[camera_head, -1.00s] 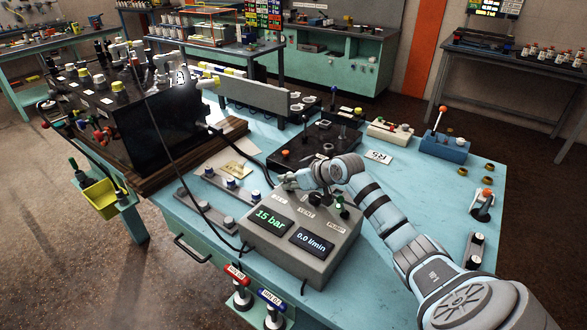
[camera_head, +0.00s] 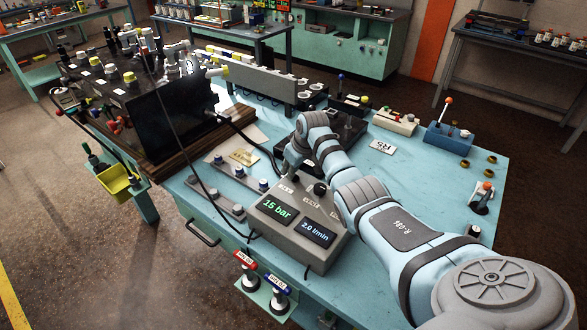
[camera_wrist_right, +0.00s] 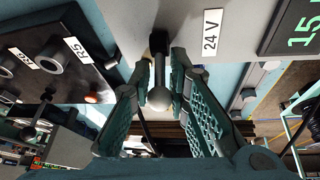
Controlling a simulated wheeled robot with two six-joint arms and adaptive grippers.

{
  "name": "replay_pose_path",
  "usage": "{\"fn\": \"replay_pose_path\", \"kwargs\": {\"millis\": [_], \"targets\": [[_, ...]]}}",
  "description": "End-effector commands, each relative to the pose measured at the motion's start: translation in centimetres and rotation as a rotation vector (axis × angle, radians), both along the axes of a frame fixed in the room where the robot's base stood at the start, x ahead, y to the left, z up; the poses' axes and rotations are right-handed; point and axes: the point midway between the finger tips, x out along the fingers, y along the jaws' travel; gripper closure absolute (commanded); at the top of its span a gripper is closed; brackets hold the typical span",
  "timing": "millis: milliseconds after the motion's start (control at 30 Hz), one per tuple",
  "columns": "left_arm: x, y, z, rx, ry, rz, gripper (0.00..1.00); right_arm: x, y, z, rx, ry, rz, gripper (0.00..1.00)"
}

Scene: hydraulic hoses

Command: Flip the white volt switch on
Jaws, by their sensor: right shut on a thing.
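The grey control box (camera_head: 268,238) stands at the front of the turquoise bench. Its screens read 15 bar and 2.0 l/min. A toggle lever (camera_wrist_right: 158,97) with a grey ball tip and dark base projects from the box panel beside a white "24 V" label (camera_wrist_right: 212,33) in the right wrist view. My right gripper (camera_wrist_right: 160,65) is shut on this lever, a green padded finger on each side. In the head view the right gripper (camera_head: 287,172) is at the box's back edge, and my wrist hides the lever. My left gripper is not in view.
A black hose block (camera_head: 175,115) stands at left on a wooden board. Black hoses run past the box. A dark panel with sockets and an R5 label (camera_wrist_right: 75,47) lies close beyond the gripper. Red and blue handles (camera_head: 245,258) hang at the front edge.

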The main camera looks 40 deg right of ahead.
Motion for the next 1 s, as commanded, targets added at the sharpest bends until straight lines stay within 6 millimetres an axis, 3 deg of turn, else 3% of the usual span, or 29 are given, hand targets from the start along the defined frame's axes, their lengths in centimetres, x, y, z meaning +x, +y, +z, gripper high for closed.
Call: {"fn": "replay_pose_path", "kwargs": {"millis": [267,300,367,700,867,1000], "targets": [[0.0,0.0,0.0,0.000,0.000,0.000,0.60,0.2,0.0,0.2,0.000,-0.007,0.000,1.00],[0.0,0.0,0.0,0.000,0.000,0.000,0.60,0.2,0.0,0.2,0.000,-0.008,0.000,0.79],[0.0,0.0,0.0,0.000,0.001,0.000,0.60,0.2,0.0,0.2,0.000,-0.007,0.000,0.71],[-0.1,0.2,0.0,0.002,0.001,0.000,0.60,-0.1,-0.1,0.4,0.000,-0.005,-0.003,0.71],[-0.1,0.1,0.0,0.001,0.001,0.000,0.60,-1.0,-0.1,2.7,-0.004,-0.008,-0.001,0.71],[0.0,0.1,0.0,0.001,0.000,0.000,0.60,-2.5,0.1,6.5,-0.004,-0.009,0.000,0.71]]}}
